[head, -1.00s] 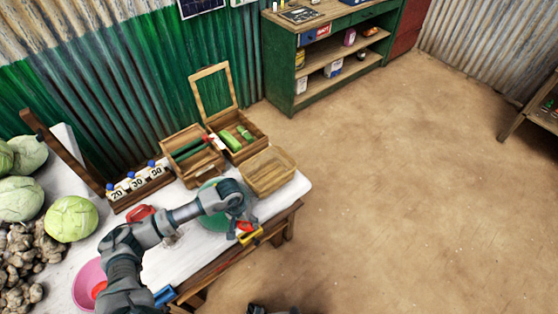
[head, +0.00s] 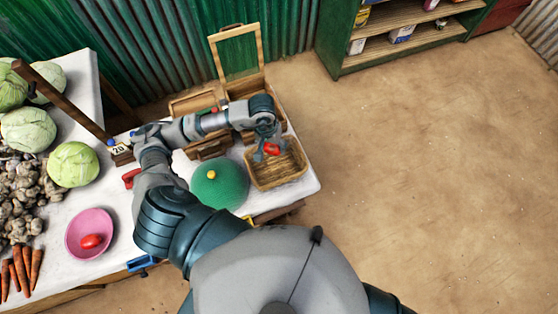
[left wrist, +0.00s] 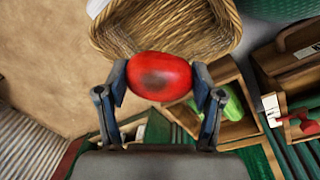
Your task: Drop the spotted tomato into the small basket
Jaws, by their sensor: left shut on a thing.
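The red tomato (left wrist: 159,76) has a dark spot on its side. My left gripper (left wrist: 160,88) is shut on it, one finger on each side. In the head view the tomato (head: 272,149) and the left gripper (head: 268,146) are over the small wicker basket (head: 281,184), near its far side. The basket stands at the right end of the white table, and in the left wrist view its woven floor and rim (left wrist: 128,45) show behind the tomato. The basket looks empty where it shows. My right gripper is not in view.
A green dome-shaped thing (head: 219,185) stands left of the basket. A wooden box with a raised lid (head: 238,52) is behind it. A pink bowl (head: 78,238) holding a red tomato (head: 92,241) is at the left, near cabbages (head: 72,165) and carrots (head: 22,270).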

